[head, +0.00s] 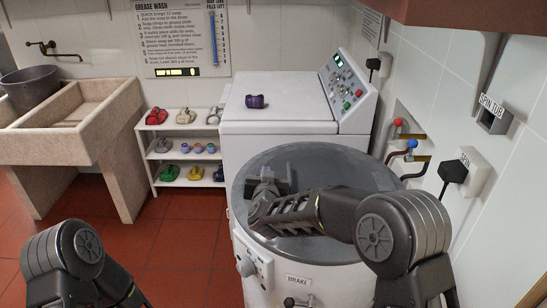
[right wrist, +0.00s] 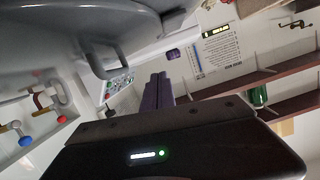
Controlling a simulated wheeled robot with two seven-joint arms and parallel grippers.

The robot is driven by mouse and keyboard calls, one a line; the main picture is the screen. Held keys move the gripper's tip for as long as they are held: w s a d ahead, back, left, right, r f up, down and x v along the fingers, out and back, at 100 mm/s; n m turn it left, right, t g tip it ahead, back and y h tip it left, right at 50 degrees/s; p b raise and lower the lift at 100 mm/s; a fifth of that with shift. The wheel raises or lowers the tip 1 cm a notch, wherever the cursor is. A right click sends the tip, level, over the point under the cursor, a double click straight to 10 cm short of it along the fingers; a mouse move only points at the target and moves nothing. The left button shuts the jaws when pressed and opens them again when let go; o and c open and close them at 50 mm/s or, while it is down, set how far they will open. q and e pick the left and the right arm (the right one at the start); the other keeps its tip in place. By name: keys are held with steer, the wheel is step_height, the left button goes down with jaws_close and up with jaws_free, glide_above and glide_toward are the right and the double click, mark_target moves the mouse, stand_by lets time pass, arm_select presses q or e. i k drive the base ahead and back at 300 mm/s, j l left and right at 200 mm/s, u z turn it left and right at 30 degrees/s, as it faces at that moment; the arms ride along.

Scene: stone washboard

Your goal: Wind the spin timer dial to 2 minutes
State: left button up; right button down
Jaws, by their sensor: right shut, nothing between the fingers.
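The spin tub (head: 335,262) is a round white drum with a grey lid (head: 325,165) at the front right in the head view. A pale round knob (head: 246,266), which looks like the spin timer dial, sits on a white panel on the tub's front left side. Its scale and setting are too small to read. My right gripper (head: 265,186) is above the lid, up and right of the dial and apart from it. In the right wrist view its fingers (right wrist: 157,90) are together with nothing between them. My left gripper is not in view; only my left arm shows.
A BRAKE label and lever (head: 298,301) are low on the tub's front. A white washing machine (head: 270,150) stands behind, with a purple object (head: 256,101) on top. A shelf (head: 185,153) and stone sink (head: 75,140) stand left. Red floor (head: 180,245) is clear left of the tub.

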mark_target(245, 267)
steer(key=k+j, duration=0.1)
steer(key=k, duration=0.3)
steer(key=k+j, duration=0.15)
steer(key=k, duration=0.3)
